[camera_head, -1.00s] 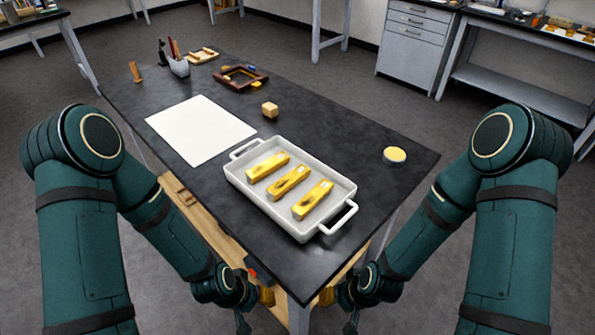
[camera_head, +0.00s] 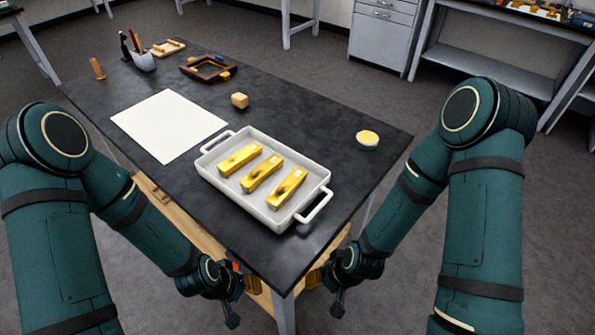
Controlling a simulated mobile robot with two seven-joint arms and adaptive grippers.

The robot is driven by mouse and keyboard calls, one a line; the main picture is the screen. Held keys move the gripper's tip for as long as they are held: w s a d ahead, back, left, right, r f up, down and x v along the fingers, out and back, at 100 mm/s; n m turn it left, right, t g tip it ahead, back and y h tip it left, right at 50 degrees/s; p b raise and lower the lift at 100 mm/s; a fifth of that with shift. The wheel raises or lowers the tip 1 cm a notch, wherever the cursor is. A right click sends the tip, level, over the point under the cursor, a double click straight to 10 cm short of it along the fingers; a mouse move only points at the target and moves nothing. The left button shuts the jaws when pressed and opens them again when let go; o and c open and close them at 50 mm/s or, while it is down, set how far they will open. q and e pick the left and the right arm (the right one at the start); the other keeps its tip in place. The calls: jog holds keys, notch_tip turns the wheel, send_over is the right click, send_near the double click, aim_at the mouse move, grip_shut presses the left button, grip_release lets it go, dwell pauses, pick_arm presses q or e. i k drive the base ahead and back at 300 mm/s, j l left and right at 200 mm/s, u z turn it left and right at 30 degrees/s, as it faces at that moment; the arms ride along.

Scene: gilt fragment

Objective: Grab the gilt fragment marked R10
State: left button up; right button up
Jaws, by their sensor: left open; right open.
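Several gilt pieces are in view; three gold fragments lie side by side in a white tray (camera_head: 216,178) on the dark table: a left one (camera_head: 240,158), a middle one (camera_head: 262,174) and a right one (camera_head: 288,188). Each has a small pale label, too small to read, so I cannot tell which is R10. My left gripper (camera_head: 232,318) hangs low at the table's front edge, open and empty. My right gripper (camera_head: 337,308) hangs low by the table's front right corner, open and empty. Both are apart from the tray.
A white sheet (camera_head: 168,124) lies left of the tray. A small tan block (camera_head: 240,100) and a round yellow-topped dish (camera_head: 367,139) stand beyond it. A dark frame (camera_head: 208,67) and a tool cup (camera_head: 144,61) are at the back. The table's right side is mostly clear.

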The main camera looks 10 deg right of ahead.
aim_at(277, 197)
jog(key=k, duration=0.5)
jog(key=l, duration=0.4)
jog(key=i+l+z, duration=0.1)
jog(key=l, duration=0.35)
jog(key=i+l, duration=0.15)
jog(key=l, duration=0.7)
jog(key=i+z, duration=0.05)
